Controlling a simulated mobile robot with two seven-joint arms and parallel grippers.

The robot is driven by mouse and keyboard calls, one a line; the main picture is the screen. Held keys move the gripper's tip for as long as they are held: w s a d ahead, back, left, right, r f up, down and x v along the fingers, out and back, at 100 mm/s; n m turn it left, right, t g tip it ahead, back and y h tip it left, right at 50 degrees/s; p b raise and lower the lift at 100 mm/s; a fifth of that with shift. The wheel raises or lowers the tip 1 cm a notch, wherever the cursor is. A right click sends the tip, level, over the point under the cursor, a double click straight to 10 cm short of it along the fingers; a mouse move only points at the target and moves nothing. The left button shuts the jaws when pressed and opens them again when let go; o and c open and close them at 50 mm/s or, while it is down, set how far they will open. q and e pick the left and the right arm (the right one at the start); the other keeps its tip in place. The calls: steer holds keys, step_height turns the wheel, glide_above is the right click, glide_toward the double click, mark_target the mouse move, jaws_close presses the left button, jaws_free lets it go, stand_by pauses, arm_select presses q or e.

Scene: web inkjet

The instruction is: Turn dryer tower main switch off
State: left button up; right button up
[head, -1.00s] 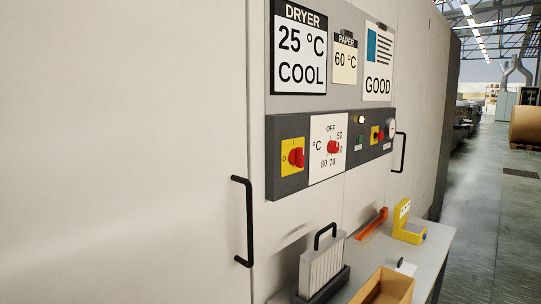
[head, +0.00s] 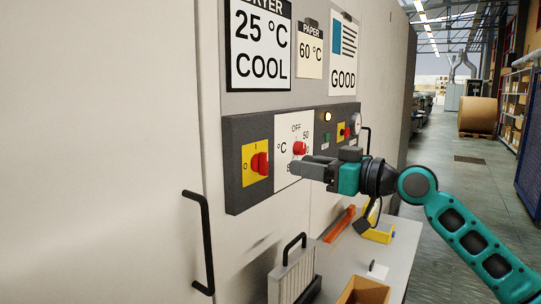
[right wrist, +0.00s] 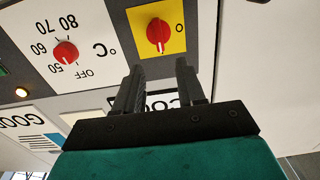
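The main switch, a red rotary knob (head: 260,163) on a yellow plate, sits at the left end of the dark control panel (head: 233,185). Its plate has an I above and an O at the left. In the right wrist view the scene is upside down and the red knob (right wrist: 158,32) has its white mark towards the I side. My right gripper (head: 295,169) is in front of the panel, to the right of the knob and apart from it. In the right wrist view its two fingers (right wrist: 160,80) are spread and empty. My left gripper is not in view.
A white temperature dial plate with a red knob (head: 299,148) is beside the switch. A smaller red-on-yellow switch (head: 344,131) is farther right. A black door handle (head: 205,240) projects at lower left. Below are a shelf with a filter (head: 290,278) and a box (head: 365,291).

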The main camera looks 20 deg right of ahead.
mark_target(267, 159)
steer(key=p+x, duration=0.1)
steer(key=x, duration=0.7)
steer(key=shift+w+a, duration=0.15)
steer(key=shift+w, duration=0.05)
jaws_close()
